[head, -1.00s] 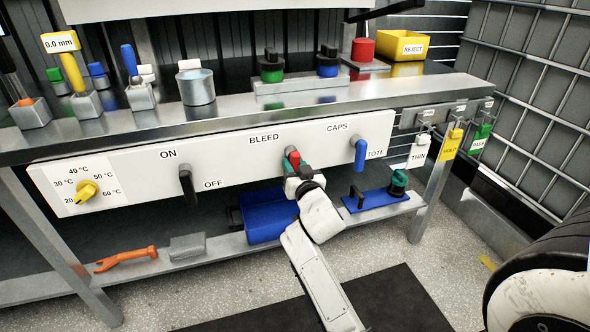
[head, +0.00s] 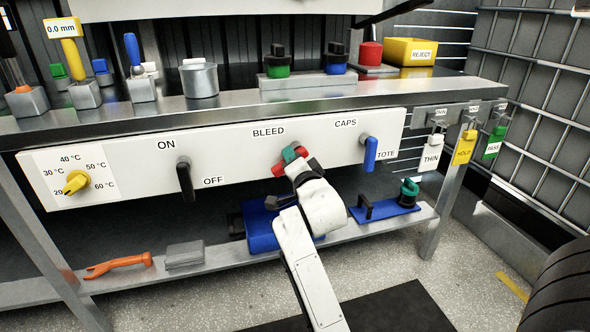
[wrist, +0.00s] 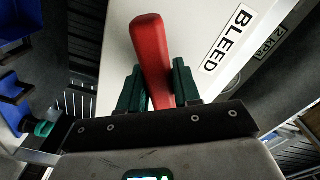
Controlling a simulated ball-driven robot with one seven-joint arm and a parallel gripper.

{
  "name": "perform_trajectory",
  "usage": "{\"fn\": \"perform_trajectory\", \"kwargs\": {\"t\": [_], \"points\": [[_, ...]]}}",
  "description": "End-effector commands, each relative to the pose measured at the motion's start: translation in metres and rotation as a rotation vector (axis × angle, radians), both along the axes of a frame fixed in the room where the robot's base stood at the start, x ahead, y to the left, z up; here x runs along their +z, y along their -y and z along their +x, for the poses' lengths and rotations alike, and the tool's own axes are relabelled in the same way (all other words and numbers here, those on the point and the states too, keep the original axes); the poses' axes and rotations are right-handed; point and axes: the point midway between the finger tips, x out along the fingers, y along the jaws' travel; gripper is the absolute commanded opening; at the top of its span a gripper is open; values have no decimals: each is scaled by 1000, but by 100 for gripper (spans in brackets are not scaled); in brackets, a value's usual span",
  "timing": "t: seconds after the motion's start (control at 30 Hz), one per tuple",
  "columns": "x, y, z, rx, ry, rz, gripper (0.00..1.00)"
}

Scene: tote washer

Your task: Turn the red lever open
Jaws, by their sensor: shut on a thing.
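The red lever (wrist: 150,45) is under the BLEED label on the white panel. In the head view the red lever (head: 278,170) slants down to the left and is partly covered by the gripper's green fingers. My gripper (head: 291,155) is at the lever, coming from the lower right. In the wrist view the green fingers of my gripper (wrist: 158,84) are on both sides of the lever, shut on it. The lever's far part sticks out beyond the fingertips. Its pivot is mostly hidden.
A black ON/OFF lever (head: 185,180) is to the left and a blue TOTE lever (head: 370,153) to the right on the same panel. A yellow temperature knob (head: 76,183) is at far left.

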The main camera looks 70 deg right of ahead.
Motion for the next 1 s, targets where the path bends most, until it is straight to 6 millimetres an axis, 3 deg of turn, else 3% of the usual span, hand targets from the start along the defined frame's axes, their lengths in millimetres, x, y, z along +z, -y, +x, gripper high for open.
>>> {"fn": "perform_trajectory", "kwargs": {"t": [0.5,1.0], "points": [[7,-2,2,-1,323,278,0],[11,-2,2,-2,436,377,0]]}}
